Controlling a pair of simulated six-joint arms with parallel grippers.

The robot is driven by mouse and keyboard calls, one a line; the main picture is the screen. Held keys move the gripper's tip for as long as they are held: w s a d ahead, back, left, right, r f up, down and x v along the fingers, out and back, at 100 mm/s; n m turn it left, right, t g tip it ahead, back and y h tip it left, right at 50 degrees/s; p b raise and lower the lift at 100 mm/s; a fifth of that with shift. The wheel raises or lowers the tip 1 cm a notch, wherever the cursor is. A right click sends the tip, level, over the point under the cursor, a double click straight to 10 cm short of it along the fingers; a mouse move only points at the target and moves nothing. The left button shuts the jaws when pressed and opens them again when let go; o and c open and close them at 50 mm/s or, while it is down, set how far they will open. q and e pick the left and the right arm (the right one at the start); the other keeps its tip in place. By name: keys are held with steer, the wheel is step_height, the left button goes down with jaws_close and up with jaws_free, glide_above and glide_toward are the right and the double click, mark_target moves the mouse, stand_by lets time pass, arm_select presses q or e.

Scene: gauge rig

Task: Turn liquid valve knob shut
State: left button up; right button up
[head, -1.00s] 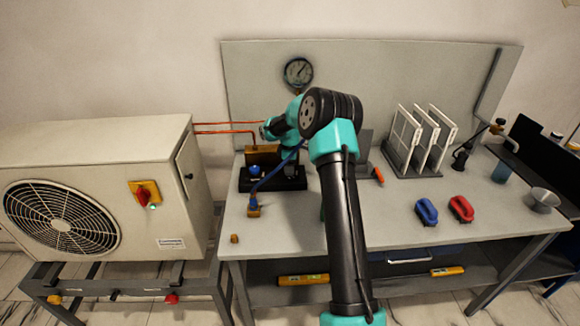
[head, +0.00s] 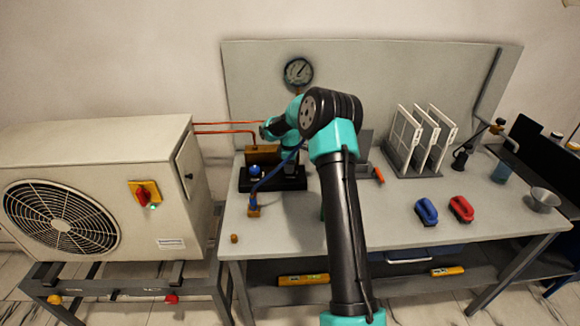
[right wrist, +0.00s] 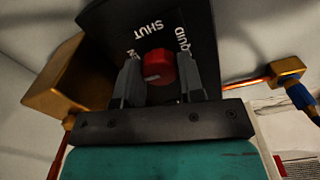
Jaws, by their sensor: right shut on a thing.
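The red liquid valve knob (right wrist: 160,66) shows in the right wrist view, on a dark panel (right wrist: 200,25) with white lettering. "SHUT" and part of "LIQUID" can be read, turned over in the picture. A pale mark on the knob lies at its lower left. My right gripper (right wrist: 160,76) is shut on the knob, one grey finger on each side. In the head view my right wrist (head: 284,128) is over the manifold's black base (head: 290,184), and its arm hides the knob and fingers. My left gripper is in neither view.
A brass block (head: 262,154) and a blue knob (head: 254,170) are beside the wrist. A blue hose (head: 278,170) runs to a brass fitting (head: 253,211). A gauge (head: 298,72) stands behind.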

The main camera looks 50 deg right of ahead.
steer(key=m, duration=1.3)
steer(key=shift+m, duration=2.1)
steer(key=o, duration=0.9)
steer(key=shift+r, duration=0.1)
step_height(320, 180, up, 17)
steer(key=shift+r, duration=0.15)
